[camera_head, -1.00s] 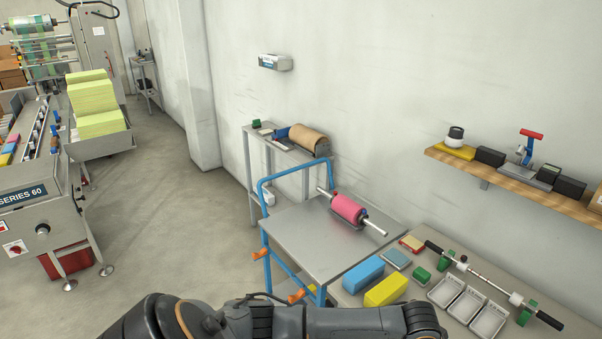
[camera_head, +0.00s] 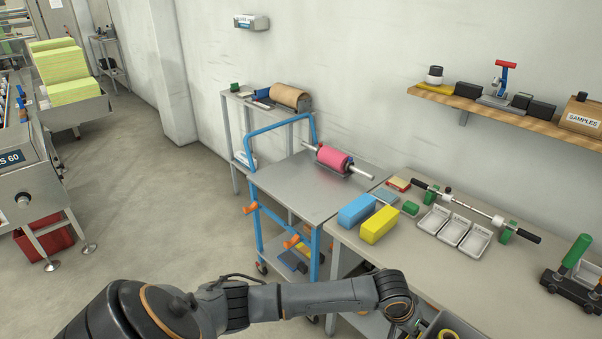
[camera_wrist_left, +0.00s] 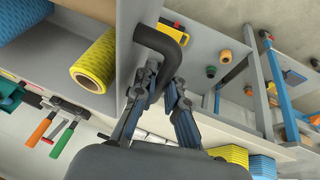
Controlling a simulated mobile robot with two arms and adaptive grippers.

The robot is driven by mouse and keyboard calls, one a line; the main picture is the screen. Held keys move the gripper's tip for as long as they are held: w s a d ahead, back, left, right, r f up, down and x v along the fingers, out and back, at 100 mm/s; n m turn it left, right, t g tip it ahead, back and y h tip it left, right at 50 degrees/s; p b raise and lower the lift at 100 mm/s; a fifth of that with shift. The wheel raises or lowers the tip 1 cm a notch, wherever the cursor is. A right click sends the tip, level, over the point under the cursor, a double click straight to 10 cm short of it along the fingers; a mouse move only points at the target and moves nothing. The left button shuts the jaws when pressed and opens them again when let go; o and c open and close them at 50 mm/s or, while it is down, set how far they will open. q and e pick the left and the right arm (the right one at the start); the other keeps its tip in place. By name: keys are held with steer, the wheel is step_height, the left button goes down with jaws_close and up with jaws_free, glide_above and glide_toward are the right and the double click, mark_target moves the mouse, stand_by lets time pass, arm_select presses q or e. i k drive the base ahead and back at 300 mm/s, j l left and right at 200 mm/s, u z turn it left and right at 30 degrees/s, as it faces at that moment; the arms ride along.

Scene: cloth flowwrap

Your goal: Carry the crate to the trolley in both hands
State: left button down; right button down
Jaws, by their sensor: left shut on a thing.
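The grey crate (camera_head: 468,327) shows only as a corner at the bottom edge of the head view, with a yellow roll inside. In the left wrist view the crate wall (camera_wrist_left: 126,45) carries a black bent handle (camera_wrist_left: 158,42). My left gripper (camera_wrist_left: 160,78) is shut on that handle. In the head view my left forearm reaches across the bottom to the crate. The trolley (camera_head: 290,188) stands ahead, with a grey top, a blue frame and orange knobs. My right gripper is out of view, and most of the crate is cut off.
A pink roller (camera_head: 334,158) lies on the trolley top. To its right, a workbench (camera_head: 400,255) holds a blue block, a yellow block and white trays. A wall shelf (camera_head: 480,110) is above. A machine (camera_head: 35,180) stands left; the floor between is clear.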

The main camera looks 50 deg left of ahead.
mark_target(302, 184)
steer(key=j, duration=0.5)
steer(key=j+u, duration=0.15)
steer(key=j, duration=0.35)
steer(key=i+j, duration=0.1)
steer(key=j, duration=0.4)
steer(key=i+j+u, duration=0.1)
steer(key=j, duration=0.4)
steer(key=j+u, duration=0.1)
steer(key=j, duration=0.4)
steer(key=i+j, duration=0.15)
steer(key=j, duration=0.3)
steer(key=i+j+u, duration=0.1)
steer(key=j, duration=0.4)
steer(key=i+j, duration=0.1)
steer(key=j, duration=0.4)
steer(key=i+l, duration=0.3)
steer(key=i, duration=0.15)
steer(key=i+l, duration=0.25)
steer(key=i, duration=0.2)
steer(key=u, duration=0.05)
